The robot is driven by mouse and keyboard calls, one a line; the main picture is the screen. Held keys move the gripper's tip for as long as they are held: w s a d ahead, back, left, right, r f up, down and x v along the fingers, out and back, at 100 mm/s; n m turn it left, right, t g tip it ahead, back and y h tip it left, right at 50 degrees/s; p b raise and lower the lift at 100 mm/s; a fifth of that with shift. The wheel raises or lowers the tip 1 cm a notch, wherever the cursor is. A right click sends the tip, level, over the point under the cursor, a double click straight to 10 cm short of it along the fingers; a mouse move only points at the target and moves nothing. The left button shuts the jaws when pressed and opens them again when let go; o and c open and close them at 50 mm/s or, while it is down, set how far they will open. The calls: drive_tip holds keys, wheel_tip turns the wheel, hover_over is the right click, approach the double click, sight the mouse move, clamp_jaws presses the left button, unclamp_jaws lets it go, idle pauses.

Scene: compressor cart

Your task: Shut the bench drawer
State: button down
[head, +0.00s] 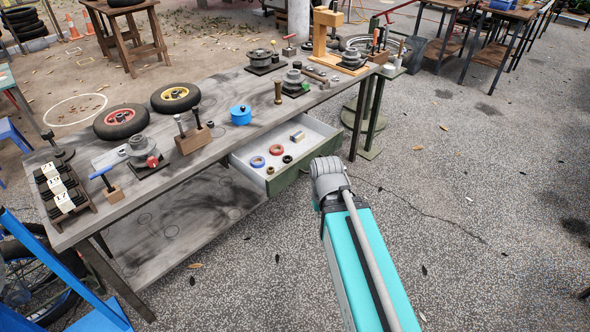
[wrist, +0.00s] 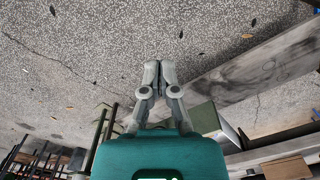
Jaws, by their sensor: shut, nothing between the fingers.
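The bench drawer (head: 287,181) stands pulled out from under the long grey workbench (head: 222,150) in the head view. Its green front faces the open ground, and several coloured rings and a small block lie in its pale tray. My gripper (wrist: 159,72) is shut and empty in the wrist view, with its fingers pointing over the paving. A green panel that looks like the drawer front (wrist: 204,118) is right of and below the fingers there, apart from the fingertips. In the head view my grey wrist is close to the drawer's right corner, and the fingers are hidden.
A lower shelf (head: 175,225) lies beneath. A green-legged stand (head: 375,110) is at the bench's far end. The paving on the right is mostly clear.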

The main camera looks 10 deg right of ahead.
drive_tip(key=shift+a, duration=0.3)
drive_tip(key=shift+w, duration=0.1)
drive_tip(key=w+d+m+t+y+b, duration=0.2)
drive_tip(key=w+d+m+t, duration=0.1)
drive_tip(key=w+m, duration=0.7)
drive_tip(key=w+d+m+t+y+b, duration=0.3)
drive_tip(key=w+m, duration=0.7)
drive_tip(key=m, duration=0.8)
drive_tip(key=shift+w+m+t+b, duration=0.3)
drive_tip(key=shift+w+t+b, duration=0.1)
drive_tip(key=shift+t, duration=0.2)
drive_tip(key=shift+a+f, duration=0.1)
drive_tip(key=shift+f, duration=0.1)
